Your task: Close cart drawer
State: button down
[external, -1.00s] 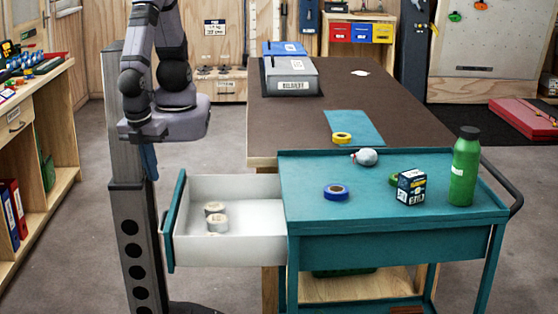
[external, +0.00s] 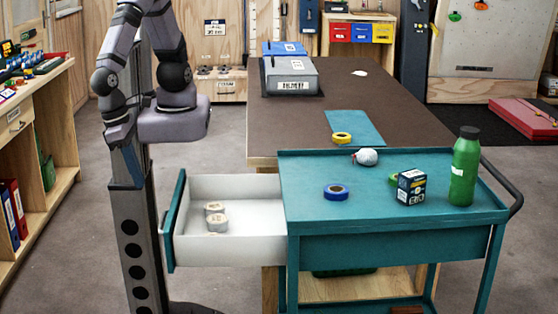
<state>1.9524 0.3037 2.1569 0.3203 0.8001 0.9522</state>
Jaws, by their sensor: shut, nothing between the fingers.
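The teal cart (external: 395,248) stands at the front right. Its white-walled drawer (external: 240,248) is pulled far out to the left, with a teal front panel (external: 174,222) at its left end. Two pale tape rolls lie inside, the nearer one (external: 217,223) partly in front of the other. My gripper (external: 130,184) hangs pointing down in front of my dark column, left of the drawer front and near the height of its top edge. It looks shut and empty, apart from the drawer. Its fingertips are hard to make out against the column.
On the cart top are a blue tape roll (external: 336,192), a dark box (external: 411,187), a green bottle (external: 464,168) and a small white object (external: 366,157). A brown table (external: 345,105) stands behind the cart. A wooden shelf (external: 62,182) is at the left, with open floor between.

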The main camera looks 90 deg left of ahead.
aim_at(163, 221)
jog(key=shift+f, duration=0.15)
jog(key=w+f, duration=0.1)
jog(key=f, duration=0.2)
jog(key=w+f, duration=0.2)
jog(key=f, duration=0.1)
jog(key=w+f, duration=0.2)
jog(key=f, duration=0.1)
jog(key=shift+w+f+p, duration=0.2)
jog(key=shift+w+p, duration=0.05)
jog(key=shift+p, duration=0.1)
jog(key=shift+w, duration=0.5)
jog(key=w+p, duration=0.7)
jog(key=w, duration=1.8)
jog(key=shift+w+a+r, duration=0.1)
jog(key=shift+w+r, duration=0.05)
jog(key=shift+w, duration=0.2)
jog(key=shift+w+p, duration=0.55)
jog(key=shift+w, duration=0.35)
